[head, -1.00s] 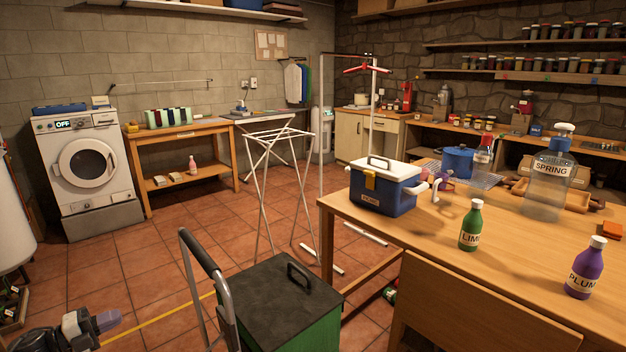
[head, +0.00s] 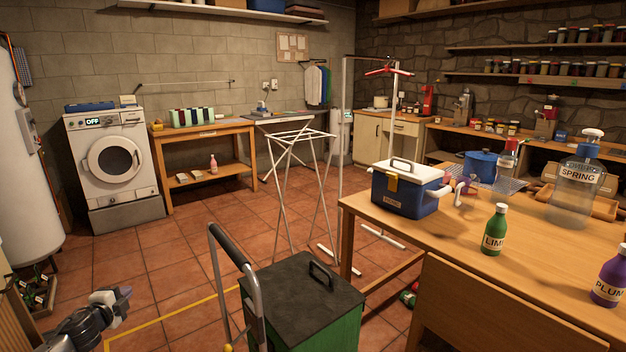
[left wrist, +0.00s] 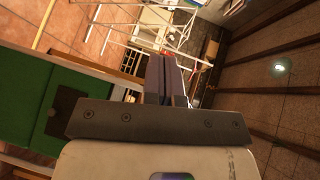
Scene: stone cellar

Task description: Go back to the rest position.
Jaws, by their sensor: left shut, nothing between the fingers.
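My left gripper (head: 121,294) is at the lower left of the head view, low over the tiled floor and left of the green cart. In the left wrist view its two dark fingers (left wrist: 165,80) are together with nothing between them. My right gripper is not in either view.
A green cart (head: 305,300) with a black lid and a tall handle (head: 235,250) stands close to my left gripper's right. The wooden table (head: 420,225) with a cooler (head: 405,190) and bottles is at the right. A white boiler (head: 25,170) stands at the left. Open floor (head: 190,250) lies between.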

